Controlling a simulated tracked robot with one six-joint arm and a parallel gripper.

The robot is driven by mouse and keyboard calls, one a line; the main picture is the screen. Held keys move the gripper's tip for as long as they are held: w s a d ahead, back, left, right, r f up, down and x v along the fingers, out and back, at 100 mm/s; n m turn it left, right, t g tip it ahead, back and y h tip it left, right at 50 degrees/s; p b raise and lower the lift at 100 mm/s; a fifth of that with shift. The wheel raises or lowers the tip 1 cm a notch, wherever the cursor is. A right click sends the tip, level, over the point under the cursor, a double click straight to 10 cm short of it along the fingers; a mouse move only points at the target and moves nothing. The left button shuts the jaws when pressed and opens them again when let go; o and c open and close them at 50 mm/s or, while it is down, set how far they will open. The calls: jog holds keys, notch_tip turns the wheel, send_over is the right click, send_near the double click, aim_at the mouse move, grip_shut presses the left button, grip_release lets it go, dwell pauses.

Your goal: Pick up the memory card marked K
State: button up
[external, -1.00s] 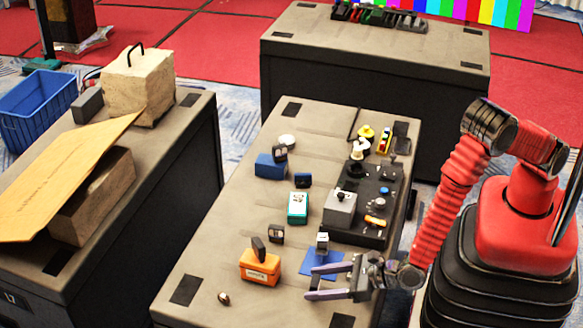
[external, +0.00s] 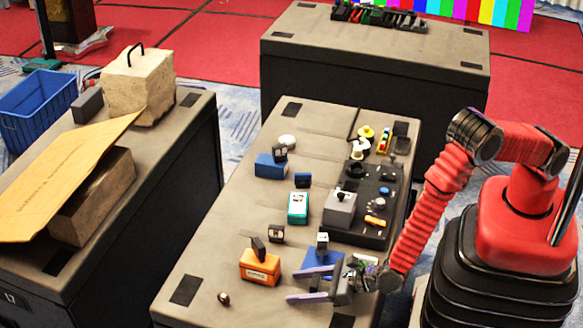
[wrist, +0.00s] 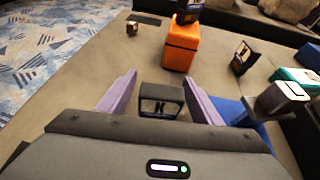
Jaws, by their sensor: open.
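The small dark memory card marked K (wrist: 161,102) stands upright on the table in the wrist view, its white letter facing the camera. It is between the two purple fingers of my gripper (wrist: 160,92), with a gap visible on each side. My gripper is open and low over the near part of the table in the external view (external: 294,286). There a small dark shape (external: 315,284) shows between the fingers, too small to read.
An orange box (external: 260,267) with a dark card on top is beyond the fingers. A blue square (external: 320,262) bearing a small block is beside the gripper. A small nut (external: 223,299) lies near the table's front. Another dark card (external: 276,234) stands behind the orange box.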

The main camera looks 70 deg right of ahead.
dwell(0.4)
jog(key=c, duration=1.1)
jog(key=shift+r, duration=0.1)
jog(key=shift+r, duration=4.95)
